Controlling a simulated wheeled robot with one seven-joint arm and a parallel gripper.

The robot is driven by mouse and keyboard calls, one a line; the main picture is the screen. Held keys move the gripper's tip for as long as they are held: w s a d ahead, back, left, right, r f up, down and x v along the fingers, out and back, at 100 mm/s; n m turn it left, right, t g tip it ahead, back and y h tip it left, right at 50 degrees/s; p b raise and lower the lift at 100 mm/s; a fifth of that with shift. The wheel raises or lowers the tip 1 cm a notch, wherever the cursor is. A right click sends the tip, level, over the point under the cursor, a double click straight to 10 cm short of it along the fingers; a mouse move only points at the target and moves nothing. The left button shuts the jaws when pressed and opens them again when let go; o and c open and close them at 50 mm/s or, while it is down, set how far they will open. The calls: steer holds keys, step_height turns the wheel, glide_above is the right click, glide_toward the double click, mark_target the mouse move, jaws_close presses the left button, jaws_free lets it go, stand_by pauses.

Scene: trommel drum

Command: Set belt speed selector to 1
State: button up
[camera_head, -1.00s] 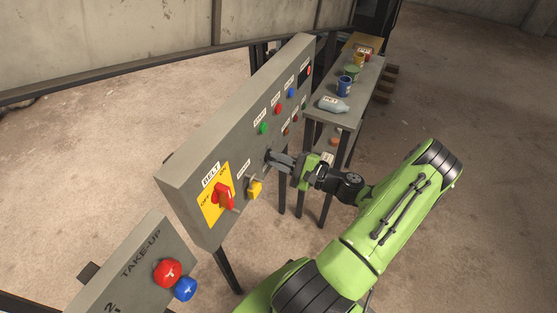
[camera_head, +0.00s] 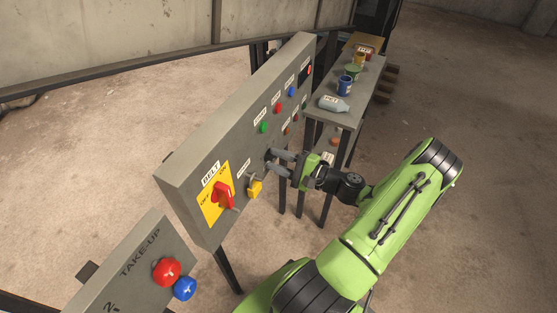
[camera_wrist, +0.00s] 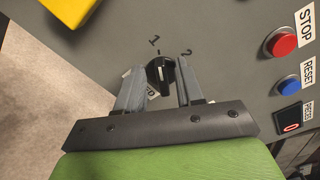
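The belt speed selector (camera_wrist: 160,74) is a black knob on the grey panel, between marks 1 and 2 printed above it. A pale line shows on its upper part; I cannot tell exactly which mark it points at. A partly covered label sits below it. My gripper (camera_wrist: 160,85) is open, with one finger on each side of the knob and small gaps visible. In the head view my gripper (camera_head: 277,160) is at the panel face, fingers spread, and the knob is mostly hidden at the fingertips.
A red BELT switch on a yellow plate (camera_head: 213,207) and a yellow part (camera_head: 255,189) are left of the gripper. Several buttons, including a red STOP button (camera_wrist: 283,44) and a blue RESET button (camera_wrist: 289,86), are to the right. A side table (camera_head: 325,116) holds cans and a bottle.

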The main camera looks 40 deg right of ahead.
steer(key=p+v, duration=0.2)
steer(key=v, duration=1.3)
steer(key=shift+s, duration=0.35)
steer(key=shift+d+r, duration=0.1)
steer(key=shift+r, duration=0.05)
steer(key=w+a+r+n+g+y+p, duration=0.3)
steer(key=w+a+r+n+g, duration=0.45)
steer(key=a+g, duration=0.2)
steer(key=w+a+r+n+g+h+p, duration=0.1)
steer(key=a+r+n+g+h+p, duration=0.2)
steer(key=a+r+n+g+h, duration=0.55)
steer(key=s+a+r+n+t+p, duration=0.2)
steer(key=s+a+r+t, duration=0.4)
steer(key=s+a+r, duration=0.3)
step_height(320, 180, up, 3)
steer(key=shift+a+r+n+t+h, duration=0.15)
steer(key=shift+a+n+t+h, duration=0.15)
steer(key=shift+n, duration=0.6)
